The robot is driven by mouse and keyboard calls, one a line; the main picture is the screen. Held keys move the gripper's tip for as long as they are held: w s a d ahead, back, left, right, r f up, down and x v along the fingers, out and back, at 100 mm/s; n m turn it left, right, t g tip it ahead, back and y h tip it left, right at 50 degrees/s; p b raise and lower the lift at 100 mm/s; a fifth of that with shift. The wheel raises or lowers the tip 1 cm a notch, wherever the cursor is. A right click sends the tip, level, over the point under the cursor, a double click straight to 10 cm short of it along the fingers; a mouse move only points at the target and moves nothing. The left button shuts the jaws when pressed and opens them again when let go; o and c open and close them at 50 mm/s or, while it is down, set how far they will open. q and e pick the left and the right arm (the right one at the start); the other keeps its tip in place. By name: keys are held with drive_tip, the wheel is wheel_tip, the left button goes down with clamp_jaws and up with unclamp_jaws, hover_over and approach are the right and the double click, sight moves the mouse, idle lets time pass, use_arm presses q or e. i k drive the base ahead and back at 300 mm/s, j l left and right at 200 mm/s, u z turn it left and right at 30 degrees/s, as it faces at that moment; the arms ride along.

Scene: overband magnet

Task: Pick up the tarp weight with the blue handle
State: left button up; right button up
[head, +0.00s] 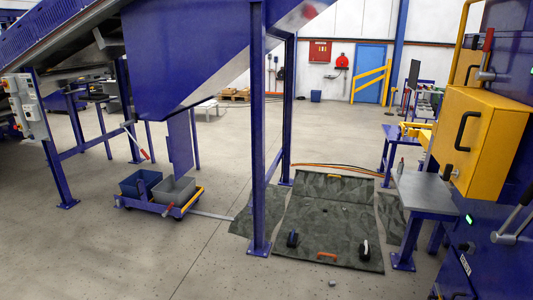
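A dark grey-green tarp (320,210) lies on the floor right of the blue post. Near its front left sits a small dark weight (292,240) that looks dark blue to black; its handle colour is hard to tell at this size. A second weight (364,250), dark with a pale part, sits near the front right corner. An orange handle (326,257) shows at the tarp's front edge. Neither of my grippers is in view.
A blue support post (258,130) stands left of the tarp. A blue-legged side table (421,190) and a machine with a yellow box (480,140) stand at the right. A cart with bins (160,208) is at the left. The floor in front is mostly clear.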

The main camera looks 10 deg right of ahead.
sight(291, 242)
drive_tip(key=i+l+z, duration=0.1)
drive_tip(key=i+l, duration=0.65)
drive_tip(key=i, duration=0.2)
drive_tip(key=i+l+z, duration=0.15)
drive_tip(key=i+l, duration=0.2)
drive_tip(key=i, duration=0.1)
